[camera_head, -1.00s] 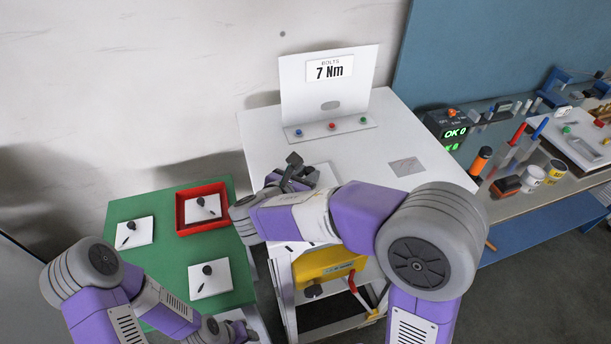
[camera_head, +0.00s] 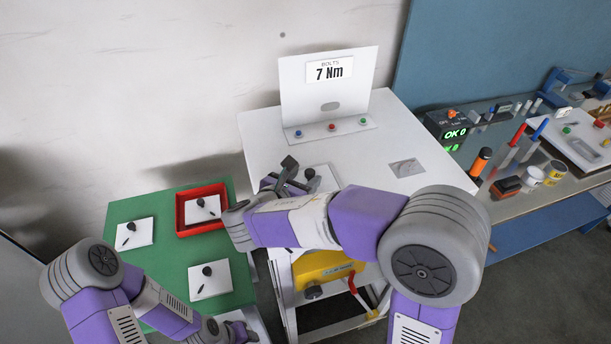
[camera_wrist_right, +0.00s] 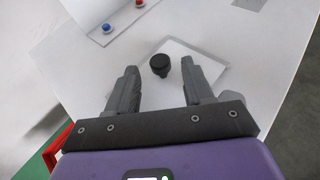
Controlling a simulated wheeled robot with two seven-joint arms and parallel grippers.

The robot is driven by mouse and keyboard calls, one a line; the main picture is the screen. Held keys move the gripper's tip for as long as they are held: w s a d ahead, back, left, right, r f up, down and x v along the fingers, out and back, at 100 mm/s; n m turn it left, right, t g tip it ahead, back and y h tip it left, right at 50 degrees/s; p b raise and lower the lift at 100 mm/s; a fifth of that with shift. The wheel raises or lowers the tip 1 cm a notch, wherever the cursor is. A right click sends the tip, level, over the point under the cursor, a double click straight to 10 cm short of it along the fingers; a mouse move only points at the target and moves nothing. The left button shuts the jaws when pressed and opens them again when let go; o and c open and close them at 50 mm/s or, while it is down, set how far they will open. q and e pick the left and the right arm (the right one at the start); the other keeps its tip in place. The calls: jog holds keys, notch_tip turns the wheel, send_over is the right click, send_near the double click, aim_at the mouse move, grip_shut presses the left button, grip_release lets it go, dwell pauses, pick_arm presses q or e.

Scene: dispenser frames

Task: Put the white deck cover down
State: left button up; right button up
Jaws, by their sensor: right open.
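A white deck cover (camera_head: 328,178) with a black knob (camera_head: 311,173) lies on the white table, partly hidden by my right arm. The right wrist view shows the cover (camera_wrist_right: 208,66) flat on the tabletop, its black knob (camera_wrist_right: 160,65) upright. My right gripper (camera_head: 283,170) is open, just left of the knob in the head view. In the right wrist view, the knob stands ahead of the gap between the open fingers (camera_wrist_right: 158,82), clear of both. My left gripper (camera_head: 238,331) is low at the bottom edge, mostly hidden, and its jaws cannot be made out.
The white table (camera_head: 420,135) carries an upright panel (camera_head: 300,95) marked 7 Nm and a row of coloured buttons. A green table (camera_head: 130,208) holds several white plates with black knobs, one inside a red tray (camera_head: 181,212). A tool bench stands right.

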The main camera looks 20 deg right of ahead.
jog(key=v, duration=1)
jog(key=shift+s+a, duration=0.1)
jog(key=shift+s, duration=0.1)
